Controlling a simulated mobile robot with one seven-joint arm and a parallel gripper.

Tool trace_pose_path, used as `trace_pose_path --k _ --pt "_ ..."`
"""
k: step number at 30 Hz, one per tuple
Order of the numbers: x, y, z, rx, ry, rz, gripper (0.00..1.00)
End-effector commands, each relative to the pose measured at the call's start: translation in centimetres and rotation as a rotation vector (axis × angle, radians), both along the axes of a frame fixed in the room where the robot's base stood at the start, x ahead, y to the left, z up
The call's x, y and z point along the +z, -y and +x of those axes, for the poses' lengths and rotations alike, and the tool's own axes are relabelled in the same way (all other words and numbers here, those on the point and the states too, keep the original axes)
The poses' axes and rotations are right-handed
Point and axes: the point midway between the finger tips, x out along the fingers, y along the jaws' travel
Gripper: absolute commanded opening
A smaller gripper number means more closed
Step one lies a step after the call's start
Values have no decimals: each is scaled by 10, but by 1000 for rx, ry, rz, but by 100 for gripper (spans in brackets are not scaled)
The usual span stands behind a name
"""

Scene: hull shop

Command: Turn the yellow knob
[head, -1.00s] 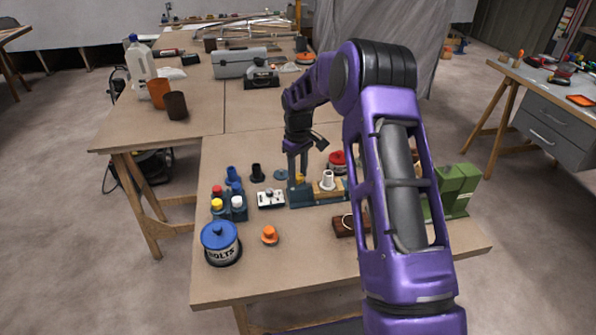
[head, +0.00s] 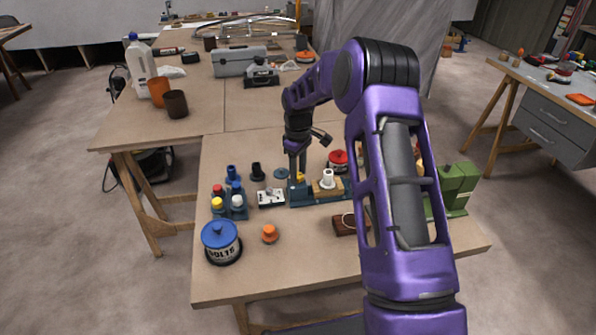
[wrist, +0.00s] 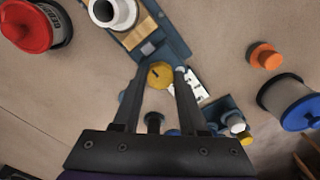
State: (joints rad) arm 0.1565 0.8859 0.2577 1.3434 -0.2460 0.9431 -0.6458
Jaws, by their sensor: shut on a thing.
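The yellow knob (wrist: 159,75) is round with a small dark mark on its face. It sits at the end of a blue fixture (wrist: 178,48) that also bears a wooden block and a white cylinder. In the wrist view my gripper (wrist: 163,62) has one finger on each side of the knob and is shut on it. In the head view the knob (head: 300,177) is a small yellow patch, partly hidden by my gripper (head: 297,178), which points down on it from above.
A red-lidded can (head: 338,160) stands behind the fixture. A white switch box (head: 271,198), several small bottles, an orange knob (head: 269,234) and a blue-lidded bolts can (head: 221,243) lie to the left. A green machine (head: 457,188) stands at the right.

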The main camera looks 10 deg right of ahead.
Motion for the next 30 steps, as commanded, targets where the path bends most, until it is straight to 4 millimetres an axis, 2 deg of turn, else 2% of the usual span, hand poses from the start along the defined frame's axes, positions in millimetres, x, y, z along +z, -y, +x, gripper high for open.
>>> trace_pose_path --k 1,5,14,17,23,30 --pt "1 0 0 1 1 -1 47" --pt "0 0 0 1 1 -1 71" --pt "1 0 0 0 0 0 72" --pt "7 0 0 -1 1 -1 72" --pt "43 0 1 -1 6 -1 72" --pt "103 0 1 0 6 0 72"
